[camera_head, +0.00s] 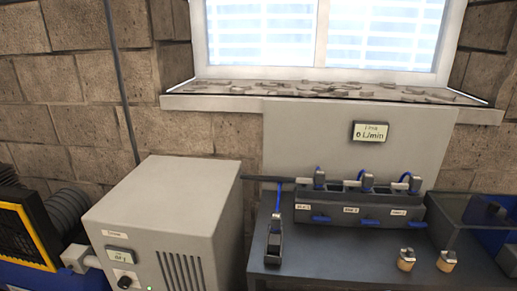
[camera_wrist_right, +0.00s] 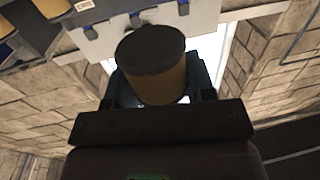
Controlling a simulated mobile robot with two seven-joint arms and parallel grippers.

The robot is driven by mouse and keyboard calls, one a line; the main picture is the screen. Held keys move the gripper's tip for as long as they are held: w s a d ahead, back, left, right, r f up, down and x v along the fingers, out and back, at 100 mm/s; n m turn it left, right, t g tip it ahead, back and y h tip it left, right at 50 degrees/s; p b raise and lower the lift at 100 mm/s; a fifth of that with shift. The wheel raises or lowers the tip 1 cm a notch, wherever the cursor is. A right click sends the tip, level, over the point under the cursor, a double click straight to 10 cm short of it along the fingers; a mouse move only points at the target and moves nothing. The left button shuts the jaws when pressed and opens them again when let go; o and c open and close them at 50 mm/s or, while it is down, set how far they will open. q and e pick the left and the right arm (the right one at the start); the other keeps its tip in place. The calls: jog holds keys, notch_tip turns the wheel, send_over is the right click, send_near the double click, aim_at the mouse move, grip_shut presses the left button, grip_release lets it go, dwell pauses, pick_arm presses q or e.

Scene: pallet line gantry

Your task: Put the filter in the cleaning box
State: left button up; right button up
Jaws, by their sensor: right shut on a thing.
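In the right wrist view my right gripper (camera_wrist_right: 158,98) is shut on a filter (camera_wrist_right: 152,72), a short cylinder with a dark grey end and a tan-brown side. The filter sits between the two dark fingers and is clear of other things. Neither gripper shows in the head view. A dark see-through box (camera_head: 478,213) stands at the right of the bench; I cannot tell if it is the cleaning box, as no label on it is readable.
Two small tan parts with metal tops, one left (camera_head: 405,261) and one right (camera_head: 446,262), stand on the bench (camera_head: 340,270). Behind them is a dark manifold (camera_head: 350,210) with blue levers and hoses. A grey cabinet (camera_head: 165,225) stands left. A blue bin (camera_head: 495,240) is far right.

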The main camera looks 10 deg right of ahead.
jog(key=w+a+r+n+y, duration=0.1)
jog(key=w+a+r, duration=0.2)
jog(key=a+r, duration=0.8)
jog(key=shift+w+y, duration=0.2)
jog(key=shift+y, duration=0.1)
jog(key=shift+a, duration=0.1)
jog(key=s+d+f+h, duration=0.1)
jog(key=s+d+f, duration=0.1)
jog(key=d+f, duration=0.4)
jog(key=s+d+f+m, duration=0.1)
jog(key=s+d+f, duration=0.1)
jog(key=d+f, duration=0.5)
jog(key=shift+s+d+h, duration=0.35)
jog(key=shift+d+h, duration=0.05)
jog(key=shift+d, duration=0.75)
jog(key=w, duration=0.6)
jog(key=w+d, duration=0.1)
jog(key=w, duration=0.5)
jog(key=w+d+b, duration=0.1)
jog(key=w, duration=0.5)
jog(key=shift+w, duration=0.1)
jog(key=shift+f, duration=0.45)
